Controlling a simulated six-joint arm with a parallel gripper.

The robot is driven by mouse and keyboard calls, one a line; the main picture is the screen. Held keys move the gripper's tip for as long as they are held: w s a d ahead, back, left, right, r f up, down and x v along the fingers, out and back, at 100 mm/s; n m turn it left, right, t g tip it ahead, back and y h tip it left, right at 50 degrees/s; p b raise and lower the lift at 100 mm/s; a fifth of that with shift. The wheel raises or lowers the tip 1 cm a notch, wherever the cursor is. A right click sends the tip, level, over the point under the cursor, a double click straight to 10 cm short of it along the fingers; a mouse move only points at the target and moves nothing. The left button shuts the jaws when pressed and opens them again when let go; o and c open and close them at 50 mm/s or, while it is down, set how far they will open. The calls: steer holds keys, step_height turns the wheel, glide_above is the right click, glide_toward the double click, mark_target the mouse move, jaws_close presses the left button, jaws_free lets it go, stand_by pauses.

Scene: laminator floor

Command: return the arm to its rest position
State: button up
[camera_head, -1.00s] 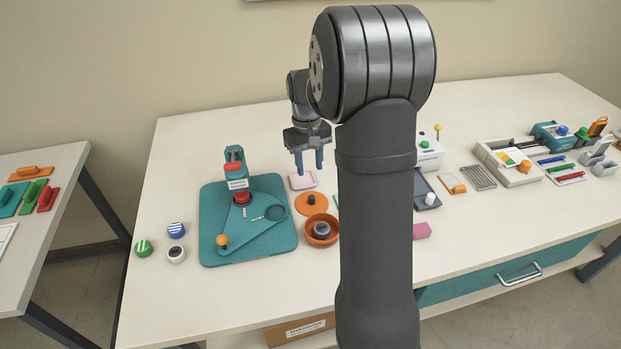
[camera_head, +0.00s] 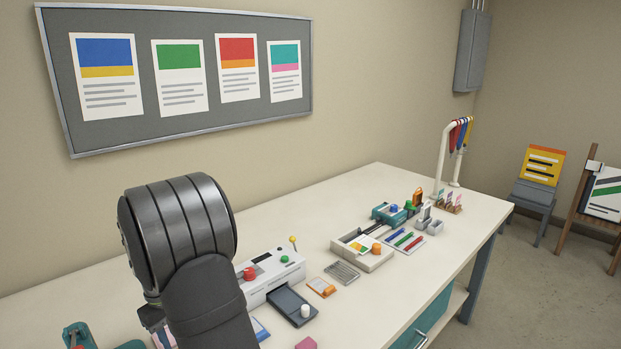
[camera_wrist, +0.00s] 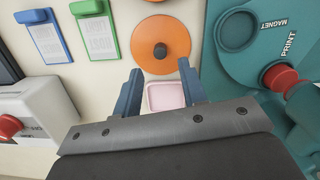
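My gripper (camera_wrist: 160,92) shows in the wrist view with its two blue fingers spread apart and nothing between them. It hangs over the table, above a small pink tray (camera_wrist: 166,96) that shows between and beyond the fingers. An orange disc with a dark knob (camera_wrist: 160,45) lies just past the fingertips. In the head view my arm stands at the lower left, and its dark links hide the gripper's fingers.
A teal press base (camera_wrist: 240,72) with a red knob lies right of the gripper. A white laminator (camera_head: 270,272) stands right of my arm. The right end of the table holds several small tools.

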steer(key=f, duration=0.5)
steer(key=shift+s+d+f, duration=0.2)
steer(key=shift+d, duration=0.1)
steer(key=shift+r, duration=1.8)
steer(key=shift+f, duration=0.1)
